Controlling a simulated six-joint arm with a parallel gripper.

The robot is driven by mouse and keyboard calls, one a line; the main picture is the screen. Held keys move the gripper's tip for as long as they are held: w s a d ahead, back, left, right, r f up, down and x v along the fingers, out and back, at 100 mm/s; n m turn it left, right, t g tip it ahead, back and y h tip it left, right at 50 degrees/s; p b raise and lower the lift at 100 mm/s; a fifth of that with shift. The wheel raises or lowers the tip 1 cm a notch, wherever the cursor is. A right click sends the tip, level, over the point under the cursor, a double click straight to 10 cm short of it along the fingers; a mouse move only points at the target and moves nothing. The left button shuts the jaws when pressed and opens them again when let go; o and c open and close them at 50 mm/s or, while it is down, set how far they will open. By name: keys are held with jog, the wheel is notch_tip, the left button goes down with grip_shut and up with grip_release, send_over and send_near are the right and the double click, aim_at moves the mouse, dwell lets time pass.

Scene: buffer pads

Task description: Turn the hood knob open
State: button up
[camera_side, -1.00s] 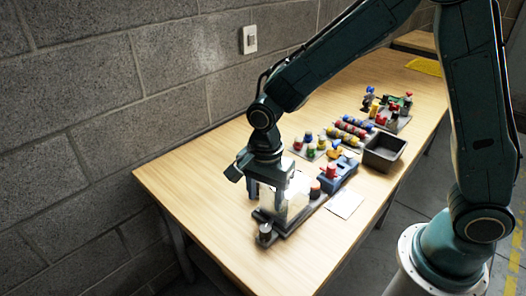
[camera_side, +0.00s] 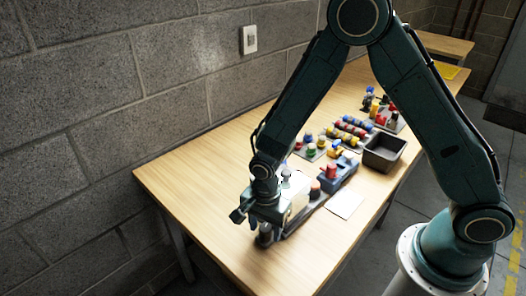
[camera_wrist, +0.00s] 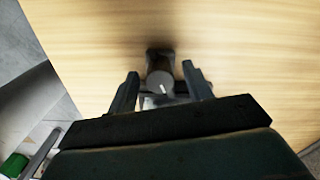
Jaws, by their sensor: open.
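The hood knob (camera_wrist: 160,82) is a round grey knob with a white mark line, on a dark mount. In the wrist view it lies between the two fingers of my gripper (camera_wrist: 160,74), with a gap visible on each side. My gripper is open and points down over it. In the side view my gripper (camera_side: 264,222) is at the near end of the fixture and hides most of the knob. The pale translucent hood (camera_side: 298,192) stands just behind my gripper. Whether the fingers are down at the knob's height is hard to tell.
A blue block with a red knob (camera_side: 331,171) stands behind the hood. A white card (camera_side: 344,204) lies to its right. A dark open bin (camera_side: 397,152) and racks of coloured pegs (camera_side: 350,131) are farther back. The table's near left is clear.

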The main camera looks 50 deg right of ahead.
jog(key=shift+f, duration=0.4)
jog(key=c, duration=1)
jog(key=shift+n, duration=2.3)
